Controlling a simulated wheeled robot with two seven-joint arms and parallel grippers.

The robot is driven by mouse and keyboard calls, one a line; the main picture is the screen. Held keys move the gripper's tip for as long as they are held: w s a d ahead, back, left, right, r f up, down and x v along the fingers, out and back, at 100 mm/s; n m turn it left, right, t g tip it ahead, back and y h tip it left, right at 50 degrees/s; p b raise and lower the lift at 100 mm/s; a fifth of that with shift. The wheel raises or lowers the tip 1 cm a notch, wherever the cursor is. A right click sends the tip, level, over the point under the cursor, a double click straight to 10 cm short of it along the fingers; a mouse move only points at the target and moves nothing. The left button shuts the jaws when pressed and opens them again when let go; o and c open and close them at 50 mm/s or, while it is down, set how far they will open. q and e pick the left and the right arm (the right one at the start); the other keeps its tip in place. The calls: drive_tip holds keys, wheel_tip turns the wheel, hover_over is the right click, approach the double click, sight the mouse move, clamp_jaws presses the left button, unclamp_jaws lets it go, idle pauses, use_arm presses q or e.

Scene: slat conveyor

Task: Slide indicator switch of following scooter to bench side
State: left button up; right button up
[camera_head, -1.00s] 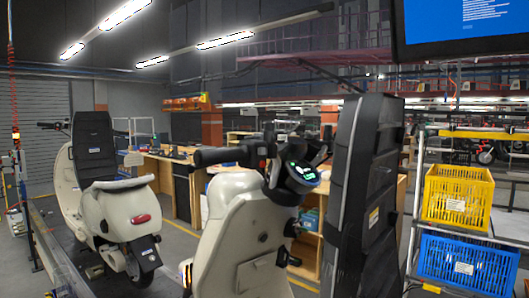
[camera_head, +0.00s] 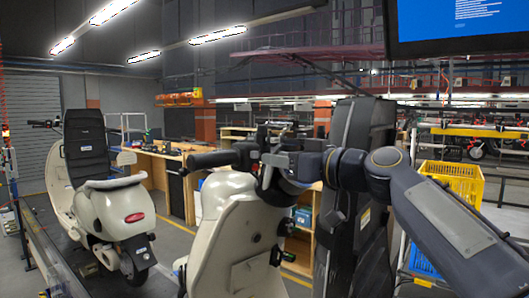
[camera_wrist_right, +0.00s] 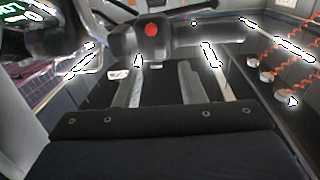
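The near cream scooter (camera_head: 235,215) stands upright in the lower middle of the head view, its left handlebar grip (camera_head: 210,159) pointing left. My right gripper (camera_head: 268,158) is at that scooter's handlebar, inboard of the grip, and covers much of the controls. In the right wrist view, a dark switch housing with a red round button (camera_wrist_right: 152,30) lies just beyond my fingers (camera_wrist_right: 162,70). The two fingers are apart, with nothing visible between them. I cannot make out the indicator switch or its position. My left gripper is not in view.
A second cream scooter (camera_head: 115,205) stands on the conveyor at left. A wooden bench (camera_head: 158,165) is behind, between the scooters. A tall black panel (camera_head: 362,125) stands close to my right arm. A yellow crate (camera_head: 455,180) is on a rack at right.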

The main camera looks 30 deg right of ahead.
sight(257, 155)
drive_tip(key=p+x, duration=0.1)
drive_tip(key=x, duration=0.4)
drive_tip(key=shift+s, duration=0.1)
drive_tip(key=shift+c, duration=0.2)
clamp_jaws()
